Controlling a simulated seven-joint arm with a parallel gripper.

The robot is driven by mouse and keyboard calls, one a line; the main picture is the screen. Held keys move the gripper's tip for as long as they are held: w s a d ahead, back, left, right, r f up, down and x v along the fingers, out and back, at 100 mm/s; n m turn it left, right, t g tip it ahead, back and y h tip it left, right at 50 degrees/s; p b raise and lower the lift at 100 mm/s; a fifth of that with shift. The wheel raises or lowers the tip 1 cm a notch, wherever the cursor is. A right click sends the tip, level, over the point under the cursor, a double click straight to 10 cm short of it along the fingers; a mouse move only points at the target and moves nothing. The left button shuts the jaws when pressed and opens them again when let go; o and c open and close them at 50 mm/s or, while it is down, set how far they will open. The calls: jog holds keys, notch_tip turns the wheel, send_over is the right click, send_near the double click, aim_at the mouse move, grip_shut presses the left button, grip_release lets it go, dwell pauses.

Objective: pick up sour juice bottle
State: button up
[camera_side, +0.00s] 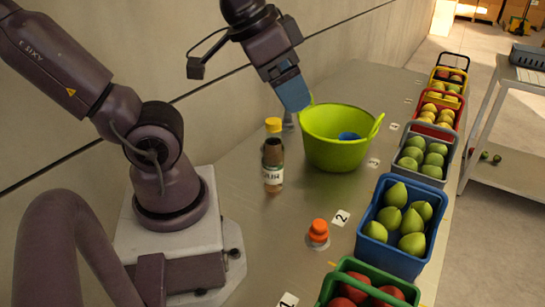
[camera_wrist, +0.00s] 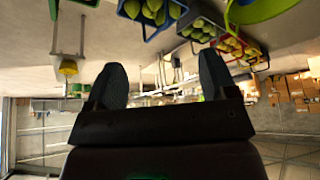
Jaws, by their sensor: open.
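The sour juice bottle (camera_side: 272,164) stands upright on the metal table, with a yellow cap, dark contents and a white label showing part of the word "SOUR". My gripper (camera_side: 293,97) is above and to the right of the bottle in the side view, near the rim of the green bowl, and apart from the bottle. In the wrist view my gripper (camera_wrist: 162,80) shows two dark fingers spread wide with nothing between them. The bottle cannot be made out in the wrist view.
A lime-green bowl (camera_side: 340,150) with something blue inside stands right of the bottle. An orange-topped item (camera_side: 318,233) stands in front. Fruit crates, including a blue one (camera_side: 380,258) and a grey one (camera_side: 402,178), line the right edge. A wall runs behind.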

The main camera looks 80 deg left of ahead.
jog(key=shift+o, duration=1.3)
